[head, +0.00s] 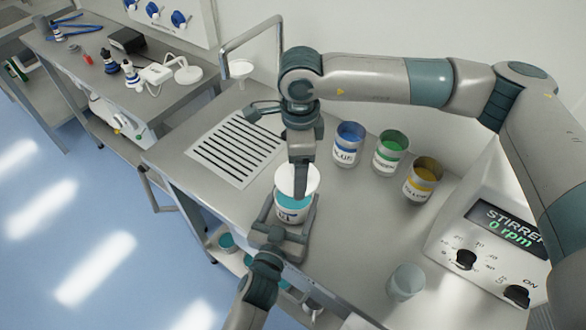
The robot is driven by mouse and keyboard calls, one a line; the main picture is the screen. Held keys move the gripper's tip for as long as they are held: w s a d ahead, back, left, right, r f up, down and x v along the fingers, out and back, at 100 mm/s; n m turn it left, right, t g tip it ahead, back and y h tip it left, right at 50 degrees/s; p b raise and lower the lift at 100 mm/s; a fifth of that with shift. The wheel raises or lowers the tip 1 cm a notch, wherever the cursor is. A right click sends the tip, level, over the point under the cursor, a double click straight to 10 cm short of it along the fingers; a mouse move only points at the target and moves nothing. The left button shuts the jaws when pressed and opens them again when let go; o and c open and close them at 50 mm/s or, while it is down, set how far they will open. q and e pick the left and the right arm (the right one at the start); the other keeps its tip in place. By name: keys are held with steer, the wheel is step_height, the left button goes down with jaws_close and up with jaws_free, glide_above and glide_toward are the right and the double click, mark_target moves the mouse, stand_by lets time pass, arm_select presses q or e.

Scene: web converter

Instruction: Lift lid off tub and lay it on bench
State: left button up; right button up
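The tub (288,216) stands near the bench's front edge, with a white label and teal colour above it. The round white lid (311,180) is over the tub, offset up and to the right in the picture. Whether it is fully clear of the rim I cannot tell. My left gripper (291,210) comes from below with one finger on each side of the tub and looks shut on it. My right gripper (300,188) points down at the lid's middle and looks shut on it; the fingers cover the contact. The bench (345,240) is grey.
Open blue (349,132), green (392,141) and yellow (427,171) paint tubs stand right of the lid. A stirrer (490,230) and a clear beaker (405,282) are at the right. A slotted grille (235,148) lies left. The bench between beaker and tub is clear.

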arm_select(q)
steer(key=o, duration=1.6)
steer(key=shift+s, duration=0.1)
arm_select(e)
steer(key=shift+f, duration=0.1)
arm_select(q)
steer(key=shift+s+a+f, duration=0.1)
steer(key=shift+s+a, duration=0.1)
steer(key=shift+s, duration=0.25)
arm_select(e)
steer(key=shift+f, duration=0.2)
arm_select(q)
steer(key=b+v, duration=0.4)
steer(key=v, duration=0.6)
arm_select(e)
step_height(320, 180, down, 4)
steer(key=shift+r, duration=0.1)
arm_select(q)
steer(key=shift+s+a, duration=0.2)
steer(key=shift+s, duration=0.25)
